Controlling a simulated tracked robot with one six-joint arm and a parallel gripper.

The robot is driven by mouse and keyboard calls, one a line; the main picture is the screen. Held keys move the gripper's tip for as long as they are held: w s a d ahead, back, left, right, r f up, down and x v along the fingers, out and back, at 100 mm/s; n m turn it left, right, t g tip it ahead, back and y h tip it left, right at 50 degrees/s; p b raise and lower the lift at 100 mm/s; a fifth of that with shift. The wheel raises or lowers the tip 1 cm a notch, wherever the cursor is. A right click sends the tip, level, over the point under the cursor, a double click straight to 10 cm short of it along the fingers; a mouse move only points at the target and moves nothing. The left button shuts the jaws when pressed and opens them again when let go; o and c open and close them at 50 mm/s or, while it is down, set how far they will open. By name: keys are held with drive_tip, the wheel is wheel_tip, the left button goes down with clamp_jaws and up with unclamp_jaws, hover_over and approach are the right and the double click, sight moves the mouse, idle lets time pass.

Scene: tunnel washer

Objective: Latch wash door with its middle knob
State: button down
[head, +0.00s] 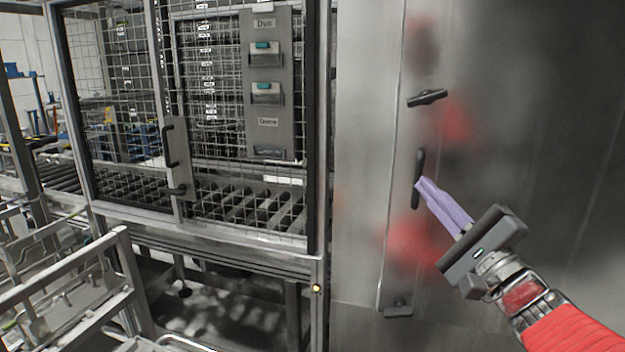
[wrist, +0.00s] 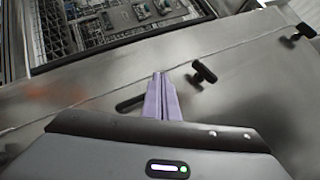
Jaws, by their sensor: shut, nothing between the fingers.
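The wash door (head: 520,130) is a large brushed steel panel filling the right of the head view, its left edge a vertical seam. It looks flush, but I cannot tell if it is fully closed. The middle knob (head: 427,97) is a black T-shaped bar, nearly level with a slight tilt; it shows right of my fingers in the wrist view (wrist: 204,72). A longer black vertical handle (head: 419,168) is below it. My gripper (head: 421,183) has its purple fingers shut and empty, their tips at this handle, below the knob. I cannot tell whether they touch it.
Another T-knob (head: 398,309) sits low on the door edge, and one more (wrist: 303,31) shows at the wrist view's far right. A wire-mesh cage (head: 215,120) over rollers stands left. Metal rails (head: 75,265) fill the lower left.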

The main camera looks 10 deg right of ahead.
drive_tip(key=c, duration=2.5)
unclamp_jaws()
